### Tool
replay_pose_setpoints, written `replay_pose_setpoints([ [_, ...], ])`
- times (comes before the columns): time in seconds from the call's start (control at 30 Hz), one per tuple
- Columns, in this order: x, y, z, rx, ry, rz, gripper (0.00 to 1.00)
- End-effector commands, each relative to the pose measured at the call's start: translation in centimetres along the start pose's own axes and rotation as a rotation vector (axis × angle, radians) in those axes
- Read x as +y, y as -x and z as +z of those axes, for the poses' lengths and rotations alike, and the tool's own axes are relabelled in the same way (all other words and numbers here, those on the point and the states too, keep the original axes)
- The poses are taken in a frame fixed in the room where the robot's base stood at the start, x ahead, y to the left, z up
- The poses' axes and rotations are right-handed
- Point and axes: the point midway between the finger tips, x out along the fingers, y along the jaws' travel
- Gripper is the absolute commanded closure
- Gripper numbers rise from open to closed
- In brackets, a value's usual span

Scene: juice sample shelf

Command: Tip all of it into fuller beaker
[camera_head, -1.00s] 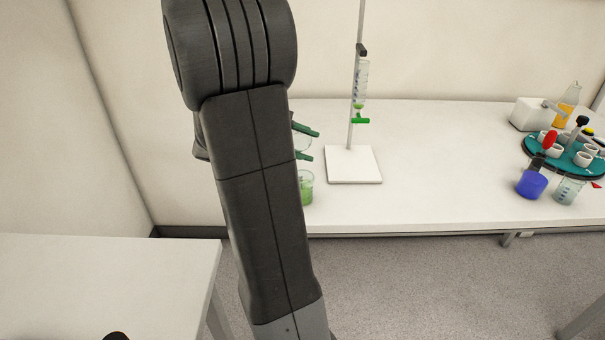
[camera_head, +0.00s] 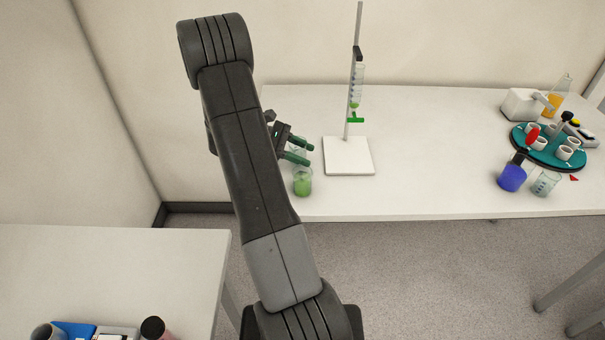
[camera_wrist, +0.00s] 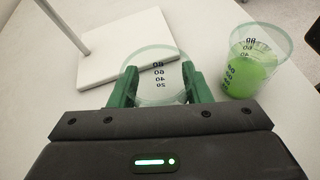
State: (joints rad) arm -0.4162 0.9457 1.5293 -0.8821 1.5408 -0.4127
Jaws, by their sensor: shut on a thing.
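My gripper (camera_wrist: 161,88) is shut on a clear graduated beaker (camera_wrist: 158,62), its green fingers on either side of the glass. I see no coloured liquid in it, though a little clear content cannot be ruled out. In the head view my gripper (camera_head: 297,152) and the held beaker (camera_head: 298,144) are partly hidden by my arm. A second beaker (camera_wrist: 252,66) with bright green liquid stands upright to the right of the held one in the wrist view. In the head view this green beaker (camera_head: 303,183) stands near the bench's front edge, just below my gripper in the picture.
A stand with a white base (camera_head: 348,157) holds a graduated tube (camera_head: 357,85) with a green tap. Farther right are a blue flask (camera_head: 512,177), another clear beaker (camera_head: 546,183) and a teal round rack (camera_head: 545,155) with white cups. The bench (camera_head: 430,170) between is clear.

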Motion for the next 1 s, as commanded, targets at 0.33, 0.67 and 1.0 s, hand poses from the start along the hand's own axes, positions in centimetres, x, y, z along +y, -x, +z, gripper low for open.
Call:
replay_pose_setpoints([
  [0.33,0.8,0.1,-0.4,-0.044,0.118,-0.049,0.84],
  [0.67,3.4,1.6,0.9,-0.043,0.115,-0.048,0.84],
  [1.0,5.0,2.4,1.4,-0.044,0.117,-0.048,0.84],
])
